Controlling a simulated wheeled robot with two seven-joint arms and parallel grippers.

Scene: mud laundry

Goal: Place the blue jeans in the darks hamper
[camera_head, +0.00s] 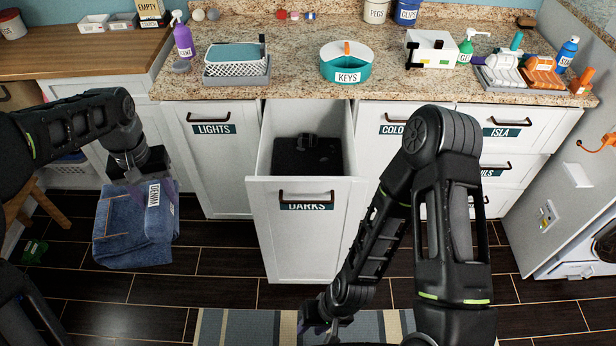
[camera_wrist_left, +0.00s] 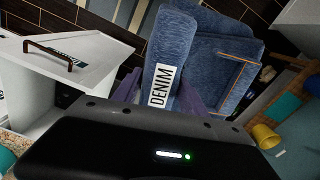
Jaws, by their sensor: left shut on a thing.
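The folded blue jeans (camera_head: 125,232) hang from my left gripper (camera_head: 160,188) at the left of the head view, in the air over the dark floor. A white DENIM label shows on them. In the left wrist view the jeans (camera_wrist_left: 220,65) sit between the purple fingers (camera_wrist_left: 165,98), which are shut on them. The darks hamper (camera_head: 305,235) is a white pull-out bin, open, with dark items inside, to the right of the jeans. My right gripper (camera_head: 318,325) is low at the bottom centre, apart from everything; its fingers are too unclear to read.
The LIGHTS front (camera_head: 210,165) stands between the jeans and the open hamper. The granite counter (camera_head: 300,85) above holds a basket, a KEYS dish (camera_head: 346,66) and bottles. A wooden stool (camera_head: 25,195) is at the far left. A striped rug (camera_head: 250,328) lies on the floor in front.

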